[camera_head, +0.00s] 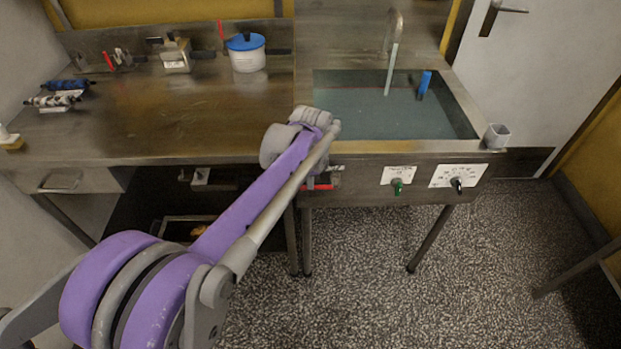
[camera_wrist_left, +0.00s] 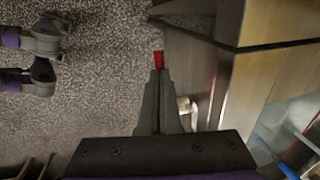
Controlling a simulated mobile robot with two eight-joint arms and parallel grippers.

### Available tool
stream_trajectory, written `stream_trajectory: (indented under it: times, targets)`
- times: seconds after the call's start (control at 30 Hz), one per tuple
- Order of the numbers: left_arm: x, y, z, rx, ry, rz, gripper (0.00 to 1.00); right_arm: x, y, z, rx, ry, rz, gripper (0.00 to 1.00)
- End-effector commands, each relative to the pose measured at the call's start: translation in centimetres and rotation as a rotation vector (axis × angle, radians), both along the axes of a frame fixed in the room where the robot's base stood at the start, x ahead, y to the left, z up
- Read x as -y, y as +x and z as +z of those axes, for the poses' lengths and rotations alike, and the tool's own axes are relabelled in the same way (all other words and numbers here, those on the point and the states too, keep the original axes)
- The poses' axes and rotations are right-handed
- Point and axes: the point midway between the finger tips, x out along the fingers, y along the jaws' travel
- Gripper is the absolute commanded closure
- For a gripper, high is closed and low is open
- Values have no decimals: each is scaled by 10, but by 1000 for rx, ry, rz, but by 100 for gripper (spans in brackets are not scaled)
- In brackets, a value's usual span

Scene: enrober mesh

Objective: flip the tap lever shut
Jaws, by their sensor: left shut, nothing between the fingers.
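A red lever (camera_head: 321,186) shows low on the front of the metal sink unit, partly hidden by my left arm. In the left wrist view a red piece (camera_wrist_left: 158,60), which looks like this lever's end, lies just beyond my fingertips. My left gripper (camera_wrist_left: 158,76) is shut and empty, its fingers pointing at the red piece. I cannot tell whether they touch. A pale metal fitting (camera_wrist_left: 185,105) sits beside the fingers, close to the unit's side. In the head view the arm hides most of the gripper. My right gripper is not in view.
The sink basin (camera_head: 467,124) holds water and a blue object (camera_head: 424,84) under a curved spout (camera_head: 394,40). A green knob (camera_head: 397,187) and a black knob (camera_head: 457,185) are on the front panel. A grey cup (camera_head: 497,136) stands at the right corner. The speckled floor in front is clear.

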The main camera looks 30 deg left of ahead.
Motion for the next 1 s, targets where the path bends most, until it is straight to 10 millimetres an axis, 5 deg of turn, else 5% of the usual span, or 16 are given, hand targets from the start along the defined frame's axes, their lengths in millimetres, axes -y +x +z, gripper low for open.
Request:
stream_trajectory:
  times: [0.47, 1.0]
  targets:
    - [-3, -2, -4, 39, -62, 3, 100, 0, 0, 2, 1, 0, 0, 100]
    - [-11, -6, -41, 277, -448, 5, 100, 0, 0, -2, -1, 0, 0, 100]
